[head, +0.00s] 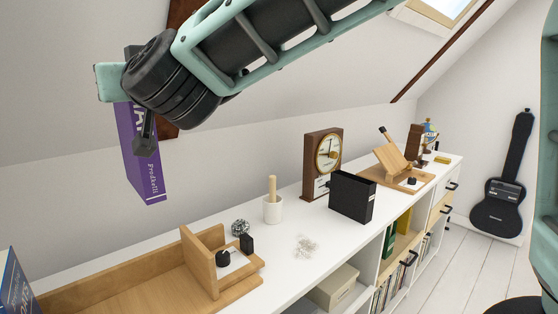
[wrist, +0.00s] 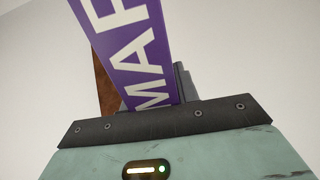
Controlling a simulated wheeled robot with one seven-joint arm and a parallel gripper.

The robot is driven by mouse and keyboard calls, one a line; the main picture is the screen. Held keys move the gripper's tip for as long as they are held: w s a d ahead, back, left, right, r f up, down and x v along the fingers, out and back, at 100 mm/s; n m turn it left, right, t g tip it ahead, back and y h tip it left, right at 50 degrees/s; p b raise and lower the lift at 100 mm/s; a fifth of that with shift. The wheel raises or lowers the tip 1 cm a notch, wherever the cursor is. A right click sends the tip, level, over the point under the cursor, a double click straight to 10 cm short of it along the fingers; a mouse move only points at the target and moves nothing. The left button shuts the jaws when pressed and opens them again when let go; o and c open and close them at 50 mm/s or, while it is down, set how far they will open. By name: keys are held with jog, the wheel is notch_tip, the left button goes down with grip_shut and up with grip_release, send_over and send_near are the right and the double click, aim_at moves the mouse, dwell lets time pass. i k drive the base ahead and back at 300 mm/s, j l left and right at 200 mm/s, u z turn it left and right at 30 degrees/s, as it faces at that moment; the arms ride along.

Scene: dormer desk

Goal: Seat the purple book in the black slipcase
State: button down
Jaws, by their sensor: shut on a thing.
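The purple book (head: 141,155) hangs upright in my gripper (head: 143,130) at the upper left of the head view, high above the left part of the white counter. My gripper is shut on its upper part. In the wrist view the purple spine (wrist: 135,50) with white letters rises from between the jaws. The black slipcase (head: 351,197) stands on the counter right of centre, in front of a wooden clock. It is well to the right of the book and lower. Its opening and inside cannot be made out.
A wooden clock (head: 322,162) stands behind the slipcase. A white cup with a pestle (head: 272,208), a pile of small pale bits (head: 306,246) and a wooden bookend (head: 203,262) lie to the left. A wooden stand (head: 391,165) is to the right. The white counter (head: 330,222) has bare patches between them.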

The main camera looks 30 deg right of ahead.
aim_at(349, 213)
jog(key=i+l+z, duration=0.25)
jog(key=l, duration=0.25)
jog(key=l+z, duration=0.3)
jog(key=l, duration=0.2)
jog(key=i+l+z, duration=0.25)
jog(key=l, duration=0.15)
jog(key=i+l+z, duration=0.3)
jog(key=k+l, duration=0.05)
jog(key=l, duration=0.05)
